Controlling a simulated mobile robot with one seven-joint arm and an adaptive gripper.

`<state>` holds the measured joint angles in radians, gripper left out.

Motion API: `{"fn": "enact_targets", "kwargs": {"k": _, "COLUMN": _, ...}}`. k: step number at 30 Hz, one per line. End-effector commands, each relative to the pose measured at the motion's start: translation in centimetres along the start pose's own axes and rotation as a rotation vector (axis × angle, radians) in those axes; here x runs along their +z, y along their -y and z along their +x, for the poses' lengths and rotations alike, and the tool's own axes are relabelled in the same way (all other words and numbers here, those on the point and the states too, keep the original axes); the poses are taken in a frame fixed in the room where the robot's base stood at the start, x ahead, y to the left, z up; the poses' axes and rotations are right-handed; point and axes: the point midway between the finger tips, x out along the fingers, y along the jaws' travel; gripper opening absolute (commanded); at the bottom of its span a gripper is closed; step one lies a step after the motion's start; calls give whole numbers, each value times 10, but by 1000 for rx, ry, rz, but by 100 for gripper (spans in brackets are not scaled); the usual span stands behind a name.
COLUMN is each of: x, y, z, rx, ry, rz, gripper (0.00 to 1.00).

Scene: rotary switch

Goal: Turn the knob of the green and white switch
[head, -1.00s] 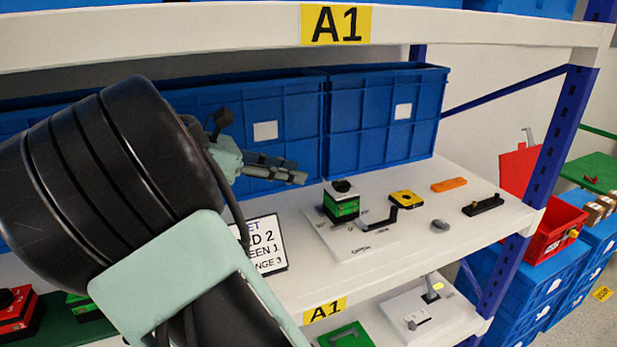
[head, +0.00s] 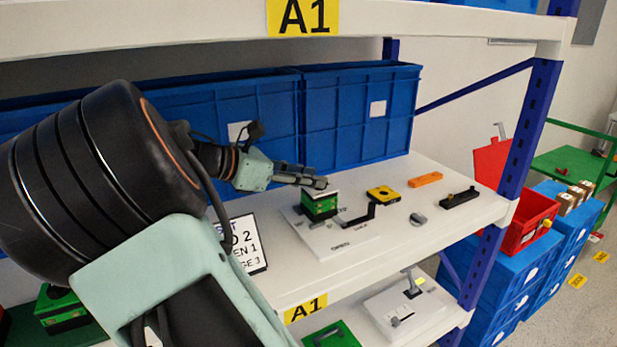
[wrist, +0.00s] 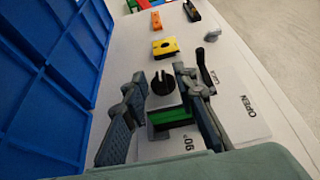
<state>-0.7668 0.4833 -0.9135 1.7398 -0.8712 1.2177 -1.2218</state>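The green and white switch (head: 319,208) stands on a white plate (head: 352,245) on the shelf. Its round black knob (wrist: 162,84) faces up in the wrist view, with a slot-like mark across it. In the head view my gripper hides most of the knob. My gripper (head: 318,183) reaches over the switch from the left. In the wrist view its two fingers (wrist: 159,76) are apart, one on each side of the knob. They look close to the knob, but I cannot tell whether either touches it. The switch's green body (wrist: 169,117) shows between the fingers.
A black lever handle (head: 358,217) stands on the plate right of the switch. Beyond are a yellow block (head: 383,193), an orange bar (head: 425,179), a grey knob (head: 418,218) and a black bar (head: 459,198). Blue bins (head: 358,115) line the shelf's back.

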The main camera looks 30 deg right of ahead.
Motion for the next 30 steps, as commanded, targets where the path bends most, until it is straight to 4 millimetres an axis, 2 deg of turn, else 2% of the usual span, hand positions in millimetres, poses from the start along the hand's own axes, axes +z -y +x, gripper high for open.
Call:
{"fn": "enact_targets", "kwargs": {"k": 2, "x": 0, "y": 0, "z": 0, "rx": 0, "ry": 0, "rz": 0, "gripper": 26}}
{"fn": "enact_targets", "kwargs": {"k": 9, "x": 0, "y": 0, "z": 0, "rx": -1, "ry": 0, "rz": 0, "gripper": 1}}
{"fn": "enact_targets", "kwargs": {"k": 22, "x": 1, "y": 2, "z": -1, "rx": 25, "ry": -2, "rz": -11, "gripper": 0}}
{"fn": "enact_targets", "kwargs": {"k": 30, "x": 2, "y": 6, "z": -1, "rx": 159, "ry": -6, "rz": -67, "gripper": 0}}
